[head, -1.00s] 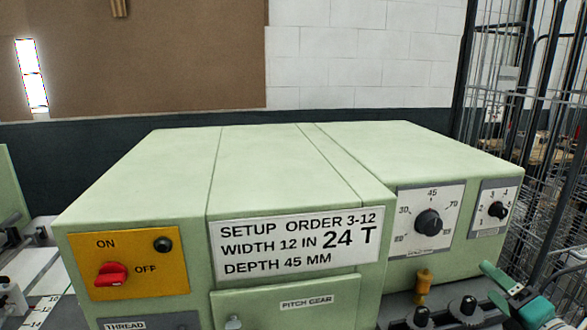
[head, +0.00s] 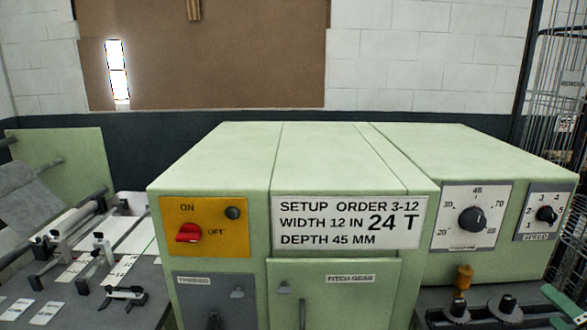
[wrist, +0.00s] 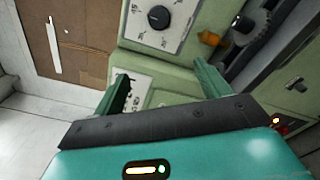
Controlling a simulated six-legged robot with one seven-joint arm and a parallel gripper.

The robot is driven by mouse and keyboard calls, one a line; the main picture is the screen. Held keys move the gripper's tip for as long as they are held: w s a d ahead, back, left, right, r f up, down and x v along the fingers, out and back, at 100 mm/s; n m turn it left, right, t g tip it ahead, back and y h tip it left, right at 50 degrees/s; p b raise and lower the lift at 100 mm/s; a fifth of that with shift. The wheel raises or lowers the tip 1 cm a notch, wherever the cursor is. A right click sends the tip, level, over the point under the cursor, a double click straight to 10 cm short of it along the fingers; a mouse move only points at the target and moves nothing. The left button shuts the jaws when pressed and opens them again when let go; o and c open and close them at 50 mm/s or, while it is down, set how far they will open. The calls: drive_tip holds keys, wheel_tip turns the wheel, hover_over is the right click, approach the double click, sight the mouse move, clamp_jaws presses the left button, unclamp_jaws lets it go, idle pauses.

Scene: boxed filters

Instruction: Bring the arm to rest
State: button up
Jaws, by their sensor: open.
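My gripper (wrist: 163,92) is in the wrist view, its two green fingers spread apart with nothing between them. The machine's pale green panel, with part of a white label, shows behind the gap. A small green part of my arm shows at the lower right edge of the head view. The pale green machine (head: 330,155) fills the middle of the head view. Its red switch (head: 189,233) sits on a yellow plate, and the setup label (head: 348,222) reads 24 T. A dial (head: 472,220) is at the right; it may be the dial in the wrist view.
A wire cage (head: 560,110) stands at the right behind the machine. A bench with rollers and small clamps (head: 125,293) lies at the left. A brown board (head: 220,60) hangs on the white wall. An amber knob (head: 464,278) sticks out below the dial.

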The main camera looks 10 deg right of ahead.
drive_tip(key=w+a+f+n+g+y, duration=0.2)
drive_tip(key=w+a+n+g+y, duration=0.15)
drive_tip(key=a+n, duration=0.7)
drive_tip(key=w+a+f+n+g+y, duration=0.15)
drive_tip(key=a+n+g+y, duration=0.3)
drive_tip(key=a+n, duration=0.6)
drive_tip(key=s+a+n+g+h, duration=0.2)
drive_tip(key=a+n, duration=0.4)
drive_tip(key=n, duration=0.7)
drive_tip(key=s+a+f+n+g+h, duration=0.1)
drive_tip(key=a+n, duration=0.5)
drive_tip(key=n, duration=0.8)
drive_tip(key=s+g+h, duration=0.1)
drive_tip(key=s+h, duration=0.1)
drive_tip(key=h, duration=0.1)
drive_tip(key=shift+s+a+h, duration=0.25)
drive_tip(key=shift+s+h, duration=0.15)
drive_tip(key=shift+d+f, duration=0.1)
drive_tip(key=shift+d, duration=0.1)
